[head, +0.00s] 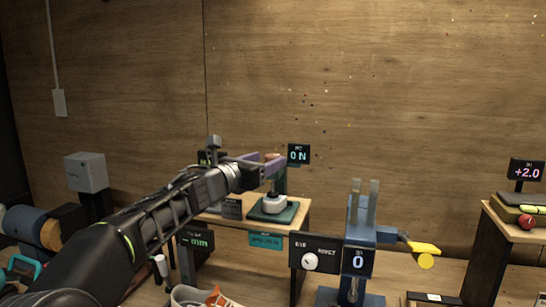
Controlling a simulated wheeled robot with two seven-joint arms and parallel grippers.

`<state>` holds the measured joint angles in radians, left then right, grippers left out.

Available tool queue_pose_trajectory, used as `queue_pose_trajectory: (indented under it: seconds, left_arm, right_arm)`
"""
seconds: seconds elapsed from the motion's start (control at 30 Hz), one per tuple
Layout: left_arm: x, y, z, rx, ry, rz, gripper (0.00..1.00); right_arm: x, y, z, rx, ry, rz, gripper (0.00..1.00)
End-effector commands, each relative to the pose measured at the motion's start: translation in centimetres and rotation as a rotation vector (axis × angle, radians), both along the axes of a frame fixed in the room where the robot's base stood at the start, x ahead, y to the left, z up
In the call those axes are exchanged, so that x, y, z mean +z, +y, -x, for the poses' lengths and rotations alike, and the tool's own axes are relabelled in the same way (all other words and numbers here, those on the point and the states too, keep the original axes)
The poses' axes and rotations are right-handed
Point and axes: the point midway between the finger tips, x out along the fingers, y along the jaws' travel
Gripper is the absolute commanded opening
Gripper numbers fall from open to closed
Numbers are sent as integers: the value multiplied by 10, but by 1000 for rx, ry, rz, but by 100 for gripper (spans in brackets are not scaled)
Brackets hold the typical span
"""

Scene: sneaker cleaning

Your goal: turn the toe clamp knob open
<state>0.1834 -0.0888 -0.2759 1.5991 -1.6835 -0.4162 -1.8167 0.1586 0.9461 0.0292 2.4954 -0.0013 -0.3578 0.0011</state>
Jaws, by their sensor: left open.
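My left gripper (264,164) reaches in from the lower left over a small bench (300,212). Its purple-grey fingers are open, at the top of a small fixture (273,206) with a white body, a dark green base and a green post. A small tan piece shows at the fingers; it may be the toe clamp knob, but I cannot tell whether it lies between them or behind them. No readable label names the knob. My right gripper is not in view.
A sign reading "ON" (298,154) stands right behind the fixture. A blue press (361,217) with a yellow handle (425,255) stands to the right, beside a dark panel with a white dial (310,262). A white and orange sneaker (205,298) shows at the bottom edge.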

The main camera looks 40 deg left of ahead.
Motion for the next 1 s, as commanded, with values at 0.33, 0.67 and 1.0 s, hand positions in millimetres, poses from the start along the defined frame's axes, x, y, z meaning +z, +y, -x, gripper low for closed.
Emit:
queue_pose_trajectory:
  seconds: [0.33, 0.67, 1.0]
  left_arm:
    - [0, 2, -38, 1, 1, 0, 59]
    - [0, 2, -38, 1, 0, 0, 53]
    - [0, 2, -38, 1, 0, 0, 25]
  right_arm:
    - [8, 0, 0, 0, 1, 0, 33]
    - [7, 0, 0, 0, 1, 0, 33]
    - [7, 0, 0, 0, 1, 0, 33]
